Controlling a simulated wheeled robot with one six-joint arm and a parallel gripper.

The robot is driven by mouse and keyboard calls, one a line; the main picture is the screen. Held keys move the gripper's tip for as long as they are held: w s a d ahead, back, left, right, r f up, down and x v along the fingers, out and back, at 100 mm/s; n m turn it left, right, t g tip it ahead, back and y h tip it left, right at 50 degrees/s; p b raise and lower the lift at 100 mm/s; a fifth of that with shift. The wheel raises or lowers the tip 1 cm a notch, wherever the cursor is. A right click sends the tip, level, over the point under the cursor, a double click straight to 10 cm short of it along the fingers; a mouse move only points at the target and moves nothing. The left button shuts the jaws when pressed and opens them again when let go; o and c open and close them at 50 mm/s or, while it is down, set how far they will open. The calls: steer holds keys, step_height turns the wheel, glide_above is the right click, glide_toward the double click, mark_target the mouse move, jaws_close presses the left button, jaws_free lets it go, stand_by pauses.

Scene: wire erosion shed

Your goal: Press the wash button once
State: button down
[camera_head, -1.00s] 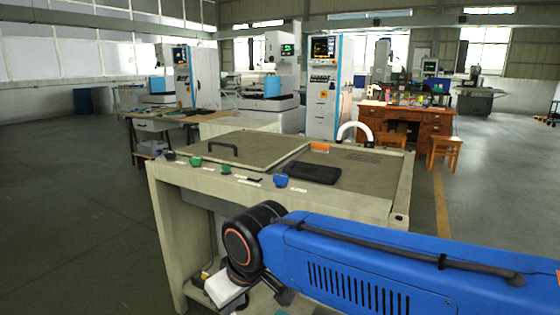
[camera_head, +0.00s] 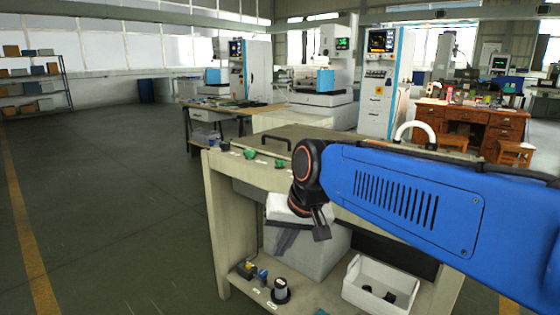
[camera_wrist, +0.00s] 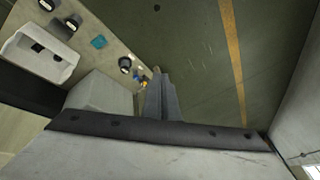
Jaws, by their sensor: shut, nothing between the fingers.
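Several button-like knobs line the front edge of the bench top (camera_head: 262,140) in the head view. A dark one (camera_head: 225,146) is at the left corner, then a green one (camera_head: 250,154) and another green one (camera_head: 281,165) to its right. Their labels are too small to read, so I cannot tell which is the wash button. My blue arm hides the right part of the row. My gripper (camera_head: 320,226) is shut and empty, pointing down in front of the bench, below the top's edge and apart from the knobs. Its fingers also show in the wrist view (camera_wrist: 161,98).
A pale block (camera_head: 312,250) stands under the bench top. The lower shelf holds a black knob (camera_head: 281,291), a small yellow and blue item (camera_head: 252,270) and a white bin (camera_head: 375,306) with dark pieces. Open floor (camera_head: 110,220) lies left of the bench.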

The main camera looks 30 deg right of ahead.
steer(key=w+d+r+m+t+y, duration=0.1)
steer(key=w+d+r+m, duration=0.25)
steer(key=w+r, duration=0.35)
steer(key=w+d+r+m+y, duration=0.1)
steer(key=w+d+r+m, duration=0.1)
steer(key=w+r+m, duration=0.5)
step_height(320, 180, up, 7)
steer(key=m+t+y, duration=0.2)
steer(key=m, duration=0.4)
glide_above(283, 160)
steer(key=shift+f+n, duration=0.1)
steer(key=shift+n, duration=0.15)
steer(key=shift+f, duration=0.1)
steer(key=shift+f, duration=4.3)
steer(key=shift+f, duration=0.1)
steer(key=shift+f, duration=0.35)
